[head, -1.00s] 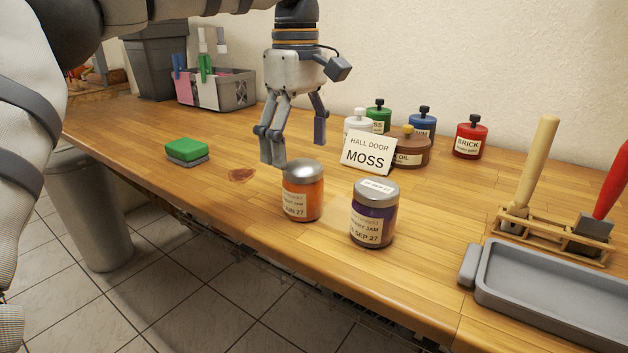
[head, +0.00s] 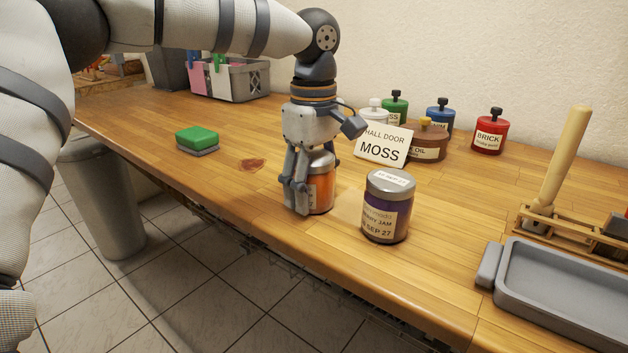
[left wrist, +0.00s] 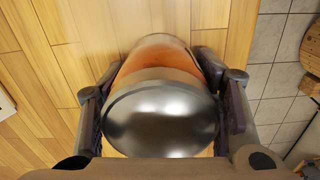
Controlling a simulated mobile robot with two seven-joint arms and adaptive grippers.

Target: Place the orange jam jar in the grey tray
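The orange jam jar (head: 321,190) stands upright on the wooden bench, its silver lid under my left gripper (head: 311,190). In the left wrist view the jar's lid (left wrist: 160,115) fills the middle, with a finger of my left gripper (left wrist: 160,75) close against each side. The fingers look shut on the jar. In the head view they hide part of its left side and label. The grey tray (head: 490,267) is at the right front of the bench, cut off by the picture's edge; its visible inside is empty. My right gripper is not in view.
A purple jam jar (head: 387,210) stands just right of the orange one. Behind are a MOSS sign (head: 384,147) and several paint jars. A wooden rack (head: 570,228) with an upright handle stands behind the tray. A green sponge (head: 197,138) lies left.

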